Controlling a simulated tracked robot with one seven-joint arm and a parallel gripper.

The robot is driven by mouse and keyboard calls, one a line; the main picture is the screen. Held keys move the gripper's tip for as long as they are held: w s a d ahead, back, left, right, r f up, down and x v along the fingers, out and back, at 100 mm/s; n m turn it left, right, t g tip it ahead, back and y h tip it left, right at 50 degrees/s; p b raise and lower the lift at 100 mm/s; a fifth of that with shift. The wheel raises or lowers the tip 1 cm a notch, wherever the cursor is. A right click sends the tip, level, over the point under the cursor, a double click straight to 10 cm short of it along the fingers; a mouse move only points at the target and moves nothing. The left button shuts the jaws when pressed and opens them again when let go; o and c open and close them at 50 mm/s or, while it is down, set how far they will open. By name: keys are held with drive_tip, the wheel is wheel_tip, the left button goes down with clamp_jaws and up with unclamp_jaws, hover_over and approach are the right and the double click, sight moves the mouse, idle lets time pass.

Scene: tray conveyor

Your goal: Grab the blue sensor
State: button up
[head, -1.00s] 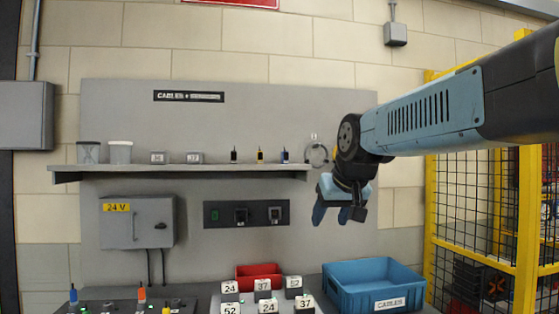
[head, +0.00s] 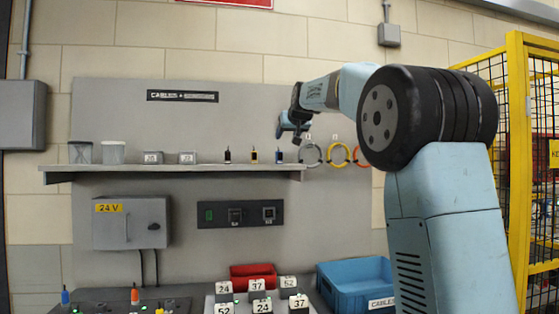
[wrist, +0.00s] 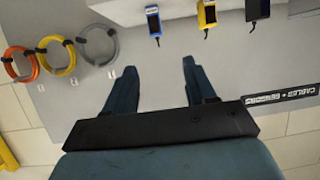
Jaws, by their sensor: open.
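The blue sensor (head: 279,157) is a small dark upright piece with a blue front. It stands on the wall shelf (head: 200,168), rightmost of three sensors. In the wrist view the blue sensor (wrist: 153,19) is beyond my fingertips, about in line with the gap between them. My gripper (head: 287,131) is open and empty, above the blue sensor in the head view. Both fingers of my gripper (wrist: 159,66) show in the wrist view, spread apart and not touching the sensor.
A yellow sensor (head: 254,155) and a black sensor (head: 227,155) stand to the left. Grey (head: 311,154), yellow (head: 339,154) and orange (wrist: 20,64) cable rings hang beside the shelf. A blue crate (head: 353,284) and a red bin (head: 253,276) are below.

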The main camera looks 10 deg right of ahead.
approach(279, 158)
drive_tip(key=w, duration=0.2)
drive_tip(key=w+r, duration=0.1)
drive_tip(key=w, duration=0.1)
drive_tip(key=shift+w+a+r, duration=0.15)
drive_tip(key=x, duration=0.3)
drive_tip(key=shift+w+d, duration=0.25)
drive_tip(key=shift+d, duration=0.05)
drive_tip(key=shift+x, duration=0.85)
clamp_jaws()
